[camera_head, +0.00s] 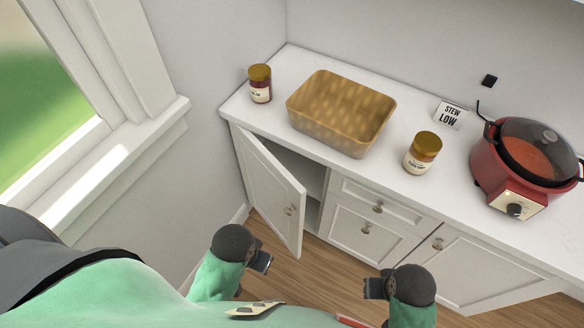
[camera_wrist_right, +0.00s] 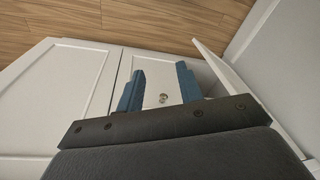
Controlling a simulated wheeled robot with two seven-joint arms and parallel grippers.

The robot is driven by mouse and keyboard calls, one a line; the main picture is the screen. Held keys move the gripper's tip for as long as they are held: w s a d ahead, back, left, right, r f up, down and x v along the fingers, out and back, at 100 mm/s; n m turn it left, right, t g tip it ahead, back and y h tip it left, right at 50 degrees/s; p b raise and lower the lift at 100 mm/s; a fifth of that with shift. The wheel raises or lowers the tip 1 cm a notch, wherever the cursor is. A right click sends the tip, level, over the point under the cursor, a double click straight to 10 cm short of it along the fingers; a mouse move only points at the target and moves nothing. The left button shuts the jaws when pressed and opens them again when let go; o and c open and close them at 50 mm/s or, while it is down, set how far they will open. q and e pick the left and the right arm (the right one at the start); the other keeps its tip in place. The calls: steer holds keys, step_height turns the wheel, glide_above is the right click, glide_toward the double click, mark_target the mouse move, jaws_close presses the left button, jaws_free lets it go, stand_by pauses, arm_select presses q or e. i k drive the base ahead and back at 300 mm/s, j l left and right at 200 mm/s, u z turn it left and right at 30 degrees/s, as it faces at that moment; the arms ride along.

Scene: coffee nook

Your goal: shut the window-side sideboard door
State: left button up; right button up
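The white window-side sideboard door (camera_head: 268,188) stands ajar at the left end of the sideboard, its free edge swung out and a dark gap showing behind it. It has a small round knob (camera_head: 291,209). The door also shows at the upper right of the right wrist view (camera_wrist_right: 222,69). My left gripper (camera_head: 262,262) is low in front of the door, apart from it; its finger gap cannot be made out. My right gripper (camera_head: 374,287) is in front of the drawers, touching nothing. In the wrist view its blue fingers (camera_wrist_right: 160,70) are apart and empty.
The sideboard top (camera_head: 237,108) carries two jars (camera_head: 260,84) (camera_head: 422,153), a woven basket (camera_head: 341,112), a sign (camera_head: 448,115) and a red slow cooker (camera_head: 525,166). Drawers (camera_head: 370,209) and a closed right door (camera_head: 467,268) adjoin. The window wall is close on the left. Wooden floor lies below.

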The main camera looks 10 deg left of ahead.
mark_target(279, 197)
steer(key=u, duration=0.75)
steer(key=k+j+z, duration=0.7)
steer(key=k+j, duration=0.05)
